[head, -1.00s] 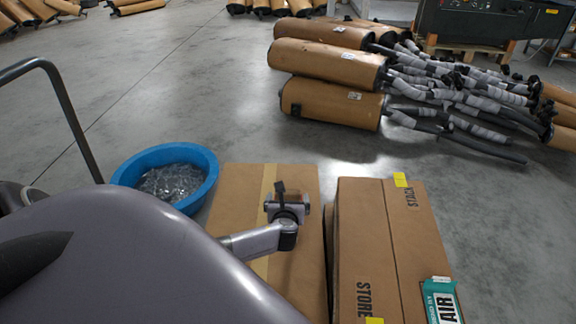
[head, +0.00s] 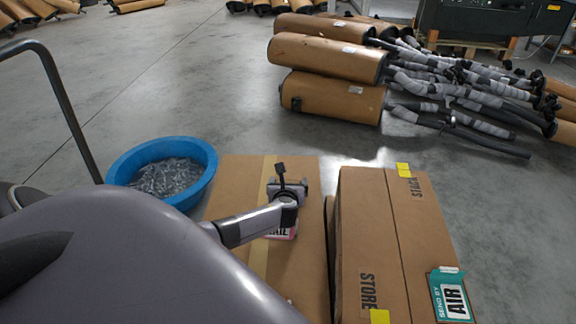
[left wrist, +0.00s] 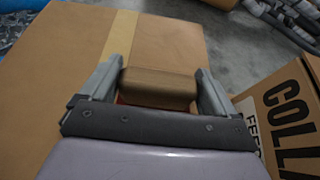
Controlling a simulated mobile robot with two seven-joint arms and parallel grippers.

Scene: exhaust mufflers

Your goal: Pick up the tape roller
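In the left wrist view, the tape roller (left wrist: 158,86) shows as a roll of brown tape with a bit of orange-red below it. It sits between the two grey fingers of my left gripper (left wrist: 160,90), which press against its two sides. The rest of the roller is hidden by my gripper. In the head view, my left gripper (head: 286,190) is over the closed carton (head: 236,210), and the roller is mostly hidden under it. How high it is above the carton is hard to tell. My right gripper is not in view.
A second carton (head: 372,235) with black print stands close on the right. A blue tub (head: 117,168) with clear contents is at the left. Brown mufflers with wrapped pipes (head: 325,58) lie on the floor behind. Grey floor (head: 200,80) between them is free.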

